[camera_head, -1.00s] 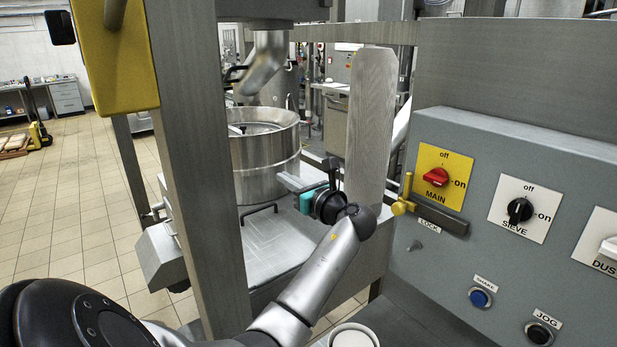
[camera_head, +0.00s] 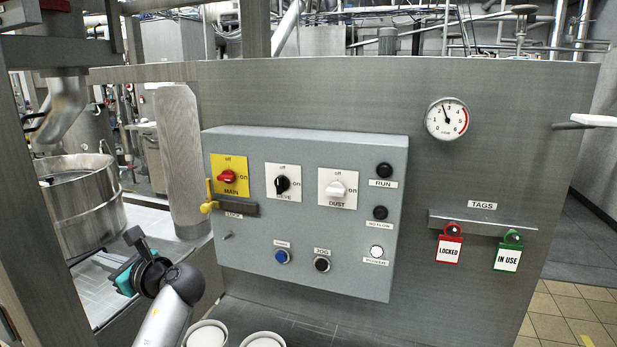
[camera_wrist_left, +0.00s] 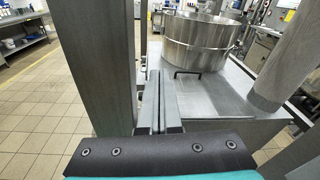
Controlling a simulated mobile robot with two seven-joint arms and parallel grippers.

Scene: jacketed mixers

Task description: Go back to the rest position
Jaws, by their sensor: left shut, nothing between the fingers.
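My left gripper (camera_head: 102,259) is at the lower left of the head view, in front of the steel mixer frame and left of the control panel (camera_head: 300,215). Its fingers are shut with nothing between them. In the left wrist view the closed fingers (camera_wrist_left: 160,78) point over the steel platform (camera_wrist_left: 213,100), toward the steel drum (camera_wrist_left: 197,42). The drum also shows in the head view (camera_head: 85,215), beyond the gripper. My right gripper is not in view.
A steel post (camera_wrist_left: 95,55) stands just left of the fingers. The panel carries a yellow latch (camera_head: 209,200) and several switches. Two white round containers (camera_head: 207,335) (camera_head: 263,340) sit below. Tiled floor (camera_wrist_left: 40,110) is open at left.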

